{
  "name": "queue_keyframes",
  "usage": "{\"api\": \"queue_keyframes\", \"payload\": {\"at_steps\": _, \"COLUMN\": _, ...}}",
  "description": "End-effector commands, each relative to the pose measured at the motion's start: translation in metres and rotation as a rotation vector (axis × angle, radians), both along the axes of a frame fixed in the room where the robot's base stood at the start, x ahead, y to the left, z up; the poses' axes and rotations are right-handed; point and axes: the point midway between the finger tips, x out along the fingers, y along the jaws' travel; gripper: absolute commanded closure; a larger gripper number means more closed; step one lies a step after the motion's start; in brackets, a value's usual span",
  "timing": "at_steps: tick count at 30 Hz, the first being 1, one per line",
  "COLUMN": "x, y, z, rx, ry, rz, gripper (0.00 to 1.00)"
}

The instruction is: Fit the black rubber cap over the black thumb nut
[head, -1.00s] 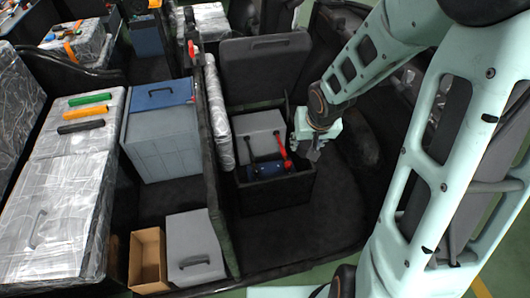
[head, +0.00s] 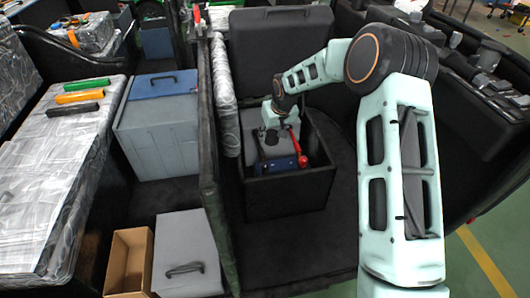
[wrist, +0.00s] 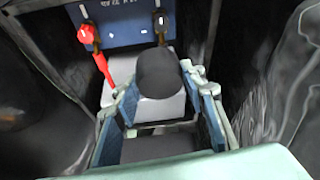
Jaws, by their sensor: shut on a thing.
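My gripper (wrist: 162,88) is shut on the black rubber cap (wrist: 158,72), a dark rounded piece between the two fingertips. In the head view my gripper (head: 271,130) is over the open black box in the middle. The black thumb nut (wrist: 160,22) appears to be the dark knob on the blue panel, beyond the cap in the wrist view. The cap looks apart from it, but the cap hides what lies directly behind it. A red knob or cap (wrist: 87,34) stands on the same panel to the left, with a red cable or lever below it.
The blue unit (head: 280,163) sits inside the black box (head: 290,195), whose walls stand close around my gripper. A grey case (head: 186,255) and a cardboard box (head: 131,262) are at lower left. Green, orange and black bars lie on the wrapped surface at left.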

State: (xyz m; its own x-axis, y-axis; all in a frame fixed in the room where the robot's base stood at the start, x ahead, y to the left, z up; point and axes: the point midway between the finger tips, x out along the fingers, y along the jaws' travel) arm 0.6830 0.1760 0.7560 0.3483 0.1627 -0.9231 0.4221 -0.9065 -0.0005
Motion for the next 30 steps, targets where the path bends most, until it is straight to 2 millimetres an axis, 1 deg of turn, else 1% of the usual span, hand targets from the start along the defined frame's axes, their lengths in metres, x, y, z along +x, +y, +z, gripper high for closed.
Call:
{"api": "queue_keyframes", "payload": {"at_steps": 1, "x": 0.006, "y": 0.007, "z": -0.021, "rx": 0.002, "ry": 0.001, "rz": 0.012, "gripper": 0.78}}
{"api": "queue_keyframes", "payload": {"at_steps": 3, "x": 0.011, "y": 0.015, "z": -0.033, "rx": 0.002, "ry": 0.002, "rz": 0.026, "gripper": 0.78}}
{"api": "queue_keyframes", "payload": {"at_steps": 5, "x": 0.014, "y": 0.02, "z": -0.04, "rx": 0.002, "ry": 0.002, "rz": 0.035, "gripper": 0.78}}
{"api": "queue_keyframes", "payload": {"at_steps": 9, "x": 0.018, "y": 0.025, "z": -0.048, "rx": 0.0, "ry": 0.004, "rz": 0.047, "gripper": 0.78}}
{"api": "queue_keyframes", "payload": {"at_steps": 17, "x": 0.019, "y": 0.026, "z": -0.056, "rx": 0.001, "ry": 0.004, "rz": 0.05, "gripper": 0.78}}
{"api": "queue_keyframes", "payload": {"at_steps": 23, "x": 0.019, "y": 0.026, "z": -0.073, "rx": 0.0, "ry": 0.003, "rz": 0.048, "gripper": 0.78}}
{"api": "queue_keyframes", "payload": {"at_steps": 30, "x": 0.019, "y": 0.026, "z": -0.097, "rx": 0.001, "ry": 0.005, "rz": 0.048, "gripper": 0.78}}
